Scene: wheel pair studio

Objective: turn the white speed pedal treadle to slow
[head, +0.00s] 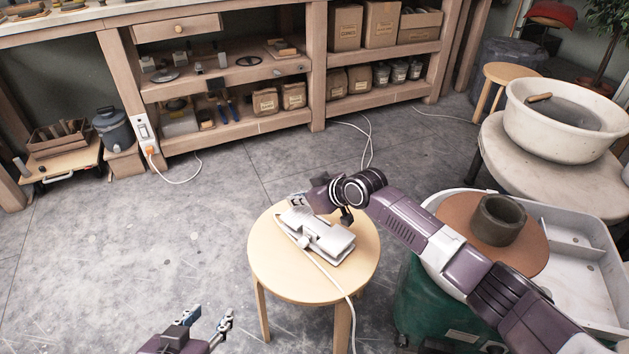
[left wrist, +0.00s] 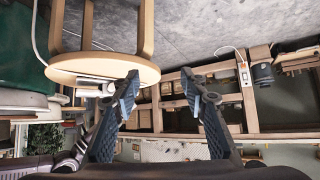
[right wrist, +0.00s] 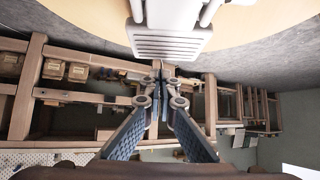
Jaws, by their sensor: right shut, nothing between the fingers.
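The white speed pedal (head: 322,238) lies on a round wooden stool (head: 262,270) in the middle of the head view. Its ribbed white treadle end shows at the top of the right wrist view (right wrist: 170,42). My right gripper (head: 298,199) is at the pedal's far left end, partly hidden by its own wrist. In the right wrist view its fingers (right wrist: 160,75) are shut with nothing between them, their tips close to the ribbed end; contact cannot be told. My left gripper (head: 207,322) is low at the bottom of the head view, open and empty, with its fingers apart in the left wrist view (left wrist: 165,87).
A white cord (head: 335,285) runs off the stool's front. To the right stands the wheel with a brown disc (head: 463,222) and a clay ring (head: 502,220) on it. A white basin (head: 560,118) sits on a table behind. Floor left of the stool is clear.

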